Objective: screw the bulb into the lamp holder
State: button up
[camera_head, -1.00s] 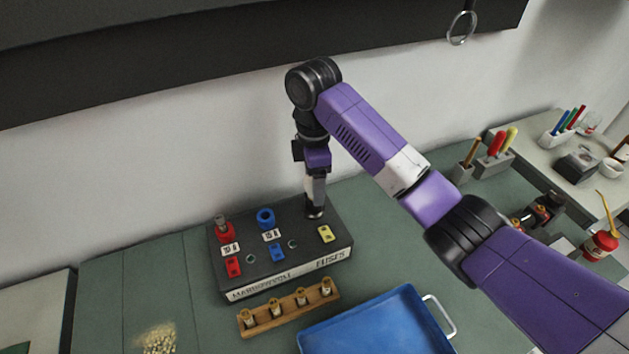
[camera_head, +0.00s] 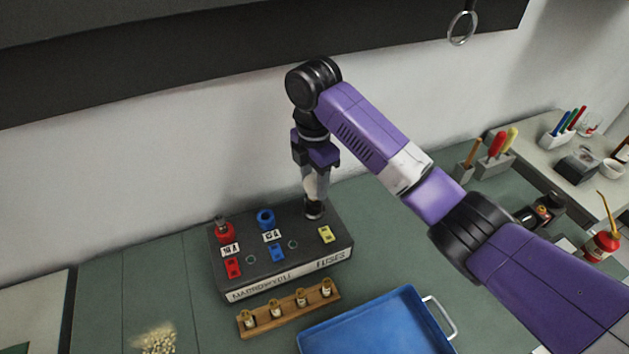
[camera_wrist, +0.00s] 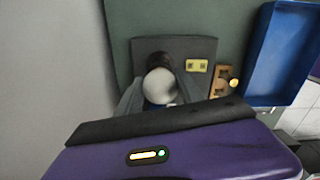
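My gripper (camera_head: 315,207) points down at the back right of the black fuse box (camera_head: 290,258). In the wrist view, its two grey fingers (camera_wrist: 160,95) lie on both sides of a pale round bulb (camera_wrist: 160,85) and look shut on it. The bulb stands over the dark box top, which also shows in the wrist view (camera_wrist: 200,46). The lamp holder is hidden under the bulb and fingers, so I cannot tell how far the bulb sits in it.
The box carries a red holder (camera_head: 225,233), a blue holder (camera_head: 266,218) and a yellow socket (camera_head: 326,234). In front lie a wooden rack (camera_head: 290,310) with several fuses and a blue tray (camera_head: 375,325). A wall stands close behind the box.

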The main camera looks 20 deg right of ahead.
jog(key=shift+c, duration=1)
jog(key=m, duration=0.3)
jog(key=shift+m, duration=0.3)
jog(key=m, duration=0.4)
jog(key=shift+s, duration=0.1)
jog(key=m, duration=0.4)
jog(key=shift+s+f+m, duration=0.1)
jog(key=shift+m, duration=2.2)
jog(key=o, duration=1.3)
